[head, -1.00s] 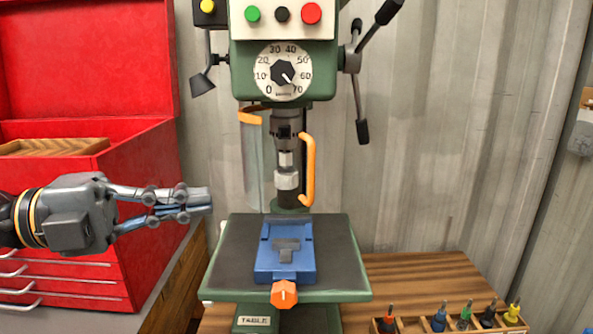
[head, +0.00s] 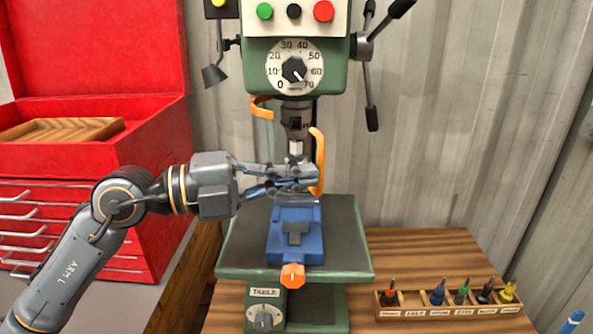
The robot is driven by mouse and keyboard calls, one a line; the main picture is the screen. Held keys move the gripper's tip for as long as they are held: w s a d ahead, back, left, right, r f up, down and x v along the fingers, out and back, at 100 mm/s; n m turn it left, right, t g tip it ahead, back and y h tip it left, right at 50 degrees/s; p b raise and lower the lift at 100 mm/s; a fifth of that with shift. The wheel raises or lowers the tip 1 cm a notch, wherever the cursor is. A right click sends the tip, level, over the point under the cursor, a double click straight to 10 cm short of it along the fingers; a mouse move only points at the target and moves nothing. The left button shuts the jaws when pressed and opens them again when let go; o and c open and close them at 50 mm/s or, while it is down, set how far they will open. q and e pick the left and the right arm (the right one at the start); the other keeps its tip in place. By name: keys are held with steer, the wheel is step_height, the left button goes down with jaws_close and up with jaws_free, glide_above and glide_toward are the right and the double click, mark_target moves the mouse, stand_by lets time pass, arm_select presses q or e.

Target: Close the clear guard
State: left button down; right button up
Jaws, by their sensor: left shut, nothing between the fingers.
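The drill press carries a clear guard whose see-through panel is hard to make out. Its orange handle (head: 319,150) stands upright just right of the chuck (head: 296,147). An orange bracket (head: 262,108) sits at upper left of the chuck. My left gripper (head: 312,179) reaches in from the left across the spindle, above the blue vise (head: 295,238). Its fingers are shut and empty, with the tips at the lower part of the handle. I cannot tell whether they touch it. The fingers hide part of the spindle. My right gripper is not in view.
The press table (head: 345,240) lies below, with an orange knob (head: 292,276) at its front. A red tool chest (head: 150,160) stands at the left. A wooden rack (head: 420,311) of bits sits at lower right. The bench right of the press is mostly clear.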

arm_select(q)
steer(key=w+d+p, duration=0.1)
steer(key=d+p, duration=0.1)
steer(key=w+d+p, duration=0.1)
steer(key=w+d, duration=0.1)
steer(key=shift+w+p, duration=0.1)
steer(key=shift+p, duration=0.3)
steer(key=shift+a, duration=0.15)
